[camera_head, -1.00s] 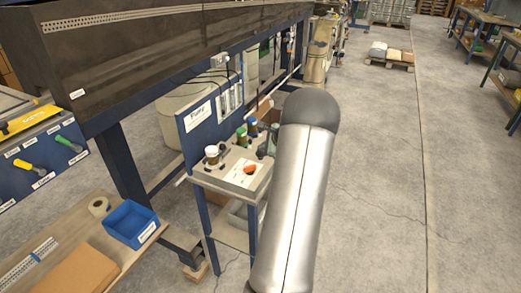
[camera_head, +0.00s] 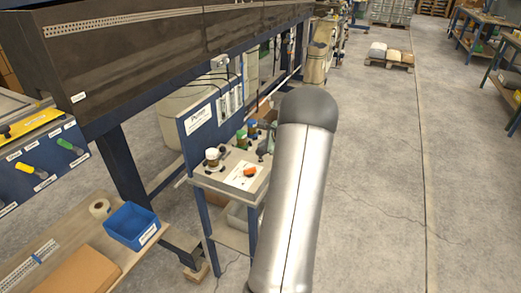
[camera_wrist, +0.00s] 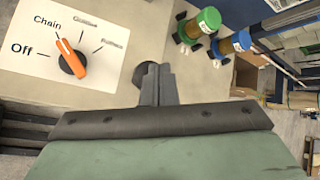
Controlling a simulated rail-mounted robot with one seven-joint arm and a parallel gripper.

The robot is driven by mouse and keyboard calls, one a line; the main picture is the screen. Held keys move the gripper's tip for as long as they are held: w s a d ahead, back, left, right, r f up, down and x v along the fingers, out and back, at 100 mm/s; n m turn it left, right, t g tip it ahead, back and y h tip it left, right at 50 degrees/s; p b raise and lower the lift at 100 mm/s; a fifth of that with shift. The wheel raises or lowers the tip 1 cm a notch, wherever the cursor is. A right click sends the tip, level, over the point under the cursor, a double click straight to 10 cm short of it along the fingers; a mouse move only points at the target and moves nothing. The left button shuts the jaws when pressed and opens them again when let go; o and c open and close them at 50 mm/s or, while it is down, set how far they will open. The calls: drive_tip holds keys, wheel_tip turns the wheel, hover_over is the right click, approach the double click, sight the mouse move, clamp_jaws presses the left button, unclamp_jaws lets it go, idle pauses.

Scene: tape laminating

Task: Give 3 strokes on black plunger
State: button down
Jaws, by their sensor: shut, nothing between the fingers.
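In the wrist view my gripper (camera_wrist: 158,85) is shut and empty, its fingers pointing down toward the light top of the small stand. A dark round piece (camera_wrist: 146,74) shows just beside and behind the fingertips. It may be the black plunger, but the fingers hide much of it, and I cannot tell whether they touch it. In the head view my arm covers the right part of the stand (camera_head: 199,182), so I cannot make out a black plunger there.
A dial with an orange pointer (camera_wrist: 71,58) sits left of the gripper, its pointer toward "Chain". A green-capped part (camera_wrist: 209,19) and a blue-capped part (camera_wrist: 241,40) stand to the right. A white-capped part (camera_head: 212,153) is at the stand's left. A blue bin (camera_head: 131,226) lies nearby.

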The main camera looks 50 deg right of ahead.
drive_tip(key=shift+r, duration=0.5)
drive_tip(key=shift+r+p, duration=1.7)
drive_tip(key=shift+r, duration=0.8)
idle(0.6)
